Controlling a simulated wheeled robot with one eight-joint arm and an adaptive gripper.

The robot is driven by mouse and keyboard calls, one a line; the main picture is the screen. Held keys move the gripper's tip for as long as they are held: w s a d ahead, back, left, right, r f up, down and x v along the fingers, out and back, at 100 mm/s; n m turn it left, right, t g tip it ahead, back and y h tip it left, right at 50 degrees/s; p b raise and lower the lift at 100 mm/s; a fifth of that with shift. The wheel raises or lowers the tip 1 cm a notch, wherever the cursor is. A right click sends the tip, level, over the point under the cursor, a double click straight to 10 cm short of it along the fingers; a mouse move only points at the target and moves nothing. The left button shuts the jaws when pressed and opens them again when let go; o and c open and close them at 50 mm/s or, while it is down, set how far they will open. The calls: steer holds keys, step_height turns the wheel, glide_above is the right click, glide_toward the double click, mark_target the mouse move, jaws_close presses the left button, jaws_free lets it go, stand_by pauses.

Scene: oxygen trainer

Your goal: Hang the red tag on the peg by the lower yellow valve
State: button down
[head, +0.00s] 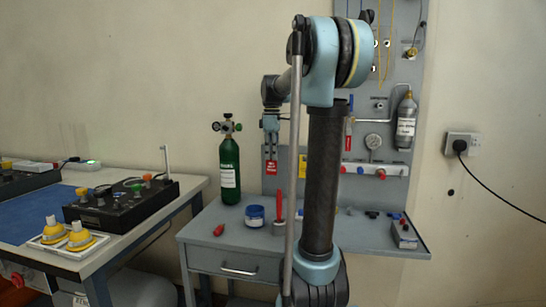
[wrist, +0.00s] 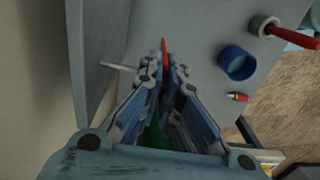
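My gripper (head: 270,138) hangs fingers down in front of the grey panel, left of my arm. It appears shut on the red tag (head: 271,168), which hangs just below the fingertips with white lettering on it. In the wrist view the fingers (wrist: 163,68) come together on the tag, seen edge-on as a thin red strip (wrist: 164,48). A pale rod (wrist: 119,66) sticks out from the panel beside the fingertips, apart from the tag; I cannot tell if it is the peg. The lower yellow valve cannot be made out; my arm covers part of the panel.
A green oxygen cylinder (head: 229,172) stands left of my gripper. A blue cup (head: 254,215), a red-handled tool (head: 279,205) and a small red item (head: 219,230) are on the grey bench (head: 205,250).

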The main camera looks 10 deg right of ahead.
steer(key=shift+w+d+f, duration=0.15)
steer(key=shift+w+d, duration=0.1)
steer(key=shift+w, duration=0.35)
steer(key=shift+w+d+f, duration=0.15)
steer(key=shift+w+d, duration=0.1)
steer(key=shift+w, duration=0.3)
steer(key=shift+w+d+f, duration=0.15)
steer(key=shift+w+d, duration=0.1)
steer(key=shift+w, duration=0.35)
steer(key=shift+f, duration=0.1)
steer(key=shift+f, duration=0.15)
steer(key=c, duration=1.8)
jaws_free()
